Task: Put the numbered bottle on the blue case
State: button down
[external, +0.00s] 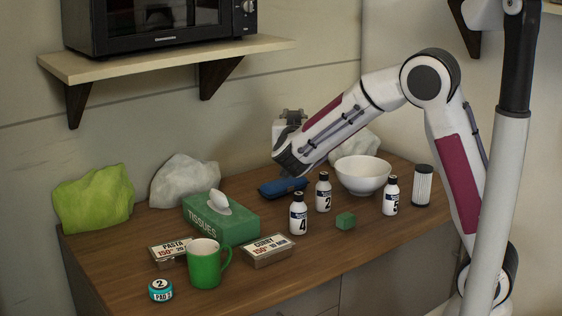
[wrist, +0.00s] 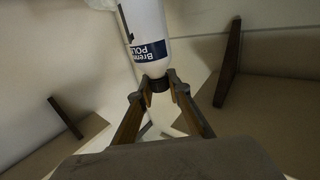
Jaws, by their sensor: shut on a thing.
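My gripper (wrist: 158,82) is shut on the black cap of a white bottle (wrist: 148,28) with a dark blue label in the wrist view. In the external view the fingers and held bottle are hidden behind my wrist. The blue case (external: 283,188) lies on the counter below and close to my wrist, near the back. Three white bottles with black caps stand upright on the counter: number 4 (external: 298,215), number 2 (external: 323,192) and number 5 (external: 390,196).
Crumpled bags stand at the back. A microwave shelf (external: 165,62) hangs above left.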

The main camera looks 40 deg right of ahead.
jog(key=w+d+n+t+y, duration=0.1)
jog(key=w+d+n+y, duration=0.1)
jog(key=w+d, duration=0.55)
jog(key=w+d+n+t+y, duration=0.15)
jog(key=w+d, duration=0.25)
jog(key=w, duration=0.7)
jog(key=shift+m+y, duration=0.25)
jog(key=shift+y, duration=0.1)
jog(key=shift+w+f, duration=0.15)
jog(key=shift+f, duration=1.3)
jog(key=shift+w+f, duration=0.1)
jog(key=shift+f, duration=1.35)
jog(key=shift+f, duration=0.1)
notch_tip(320, 180, down, 6)
jog(key=shift+f, duration=0.15)
jog(key=shift+f, duration=1.75)
jog(key=shift+f, duration=0.1)
